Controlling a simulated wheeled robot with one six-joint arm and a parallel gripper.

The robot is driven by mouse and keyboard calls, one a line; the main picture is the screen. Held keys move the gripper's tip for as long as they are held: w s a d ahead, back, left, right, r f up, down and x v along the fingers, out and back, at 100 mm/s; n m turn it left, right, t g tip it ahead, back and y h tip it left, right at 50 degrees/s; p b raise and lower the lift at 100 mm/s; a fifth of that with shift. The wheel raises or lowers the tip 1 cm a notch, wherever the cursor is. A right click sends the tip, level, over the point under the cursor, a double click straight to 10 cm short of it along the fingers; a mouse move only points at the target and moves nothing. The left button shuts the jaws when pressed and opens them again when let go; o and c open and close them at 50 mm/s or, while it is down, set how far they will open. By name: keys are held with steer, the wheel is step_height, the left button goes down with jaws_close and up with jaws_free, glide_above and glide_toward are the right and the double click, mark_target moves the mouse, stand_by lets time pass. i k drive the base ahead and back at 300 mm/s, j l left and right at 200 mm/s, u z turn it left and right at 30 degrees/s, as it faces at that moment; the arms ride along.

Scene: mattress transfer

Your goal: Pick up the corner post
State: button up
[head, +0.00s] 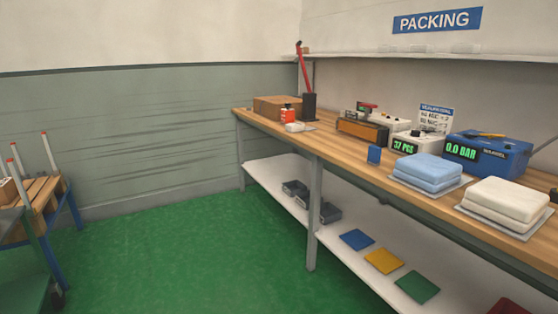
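Slim white posts with red tips stand upright at the far left, one at the back (45,148) and others nearer the picture's left edge (13,172). They rise by a slatted wooden top (42,190) on blue legs. I cannot tell which of them is the corner post, or whether they are fixed or loose. My gripper is not in view.
A long wooden bench (335,150) runs along the right with folded blue towels (427,169), white towels (508,199) and a blue machine (488,154). A white lower shelf (350,248) holds flat coloured pads. Green floor (190,245) between is clear.

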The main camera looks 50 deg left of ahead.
mark_target(16, 152)
steer(key=i+j+u, duration=0.2)
steer(key=j+u, duration=0.2)
steer(key=j, duration=0.25)
steer(key=i+j+u, duration=0.3)
steer(key=j+u, duration=0.15)
steer(key=i+j+u, duration=0.4)
steer(key=j, duration=0.2)
steer(key=i+j+u, duration=0.55)
steer(key=i+u, duration=0.75)
steer(key=i+l+u, duration=0.2)
steer(key=i, duration=1.45)
steer(key=i+u, duration=0.5)
steer(key=i+l+u, duration=0.25)
steer(key=i+u, duration=0.25)
steer(key=i+l+u, duration=0.8)
steer(key=u, duration=0.15)
steer(key=l, duration=0.1)
